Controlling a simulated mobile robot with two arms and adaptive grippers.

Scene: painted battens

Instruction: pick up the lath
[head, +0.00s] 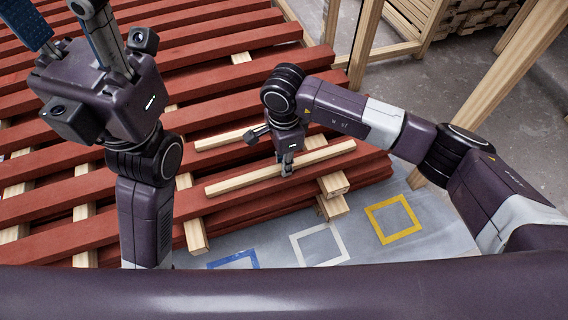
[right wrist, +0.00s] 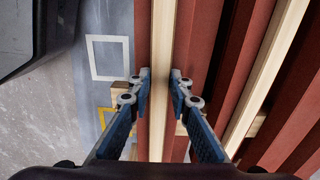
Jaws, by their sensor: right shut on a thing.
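A pale bare-wood lath (head: 240,182) lies at a slant across the front end of the red battens in the head view. My right gripper (head: 287,171) is shut on it near its middle. In the right wrist view the lath (right wrist: 161,40) runs between the two fingers of the right gripper (right wrist: 160,74). I cannot tell whether it touches the battens below. A second pale lath (head: 220,140) lies behind it, partly hidden by my right wrist. My left gripper (head: 62,18) is at the upper left, fingers spread, holding nothing that I can see.
Red painted battens (head: 75,200) rest in rows on pale cross timbers (head: 195,235). Blue, white (head: 319,245) and yellow (head: 393,219) taped squares mark the grey sheet in front. A wooden post (head: 500,85) stands at the right, with stacked timber (head: 475,15) behind.

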